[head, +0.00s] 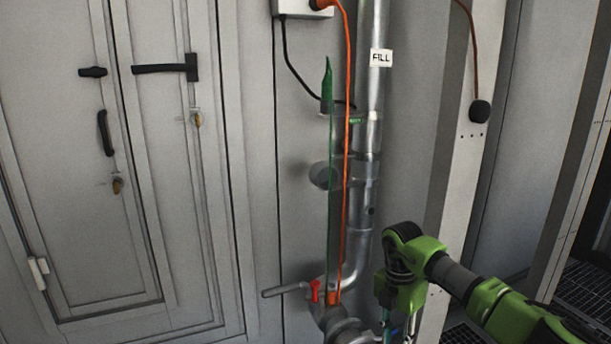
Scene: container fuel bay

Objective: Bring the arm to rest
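My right arm, green and black, comes in from the lower right. Its wrist bends down in front of the area right of the fill pipe (366,130), near the bottom edge. I cannot make out any fingers there, and the picture's lower edge cuts off what lies below the wrist. My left arm and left gripper are not in view.
The pipe bears a FILL label (380,58). Grey doors (80,180) with black handles stand left. A pale post (462,150) rises behind my arm. Dark grating (585,290) lies at the right.

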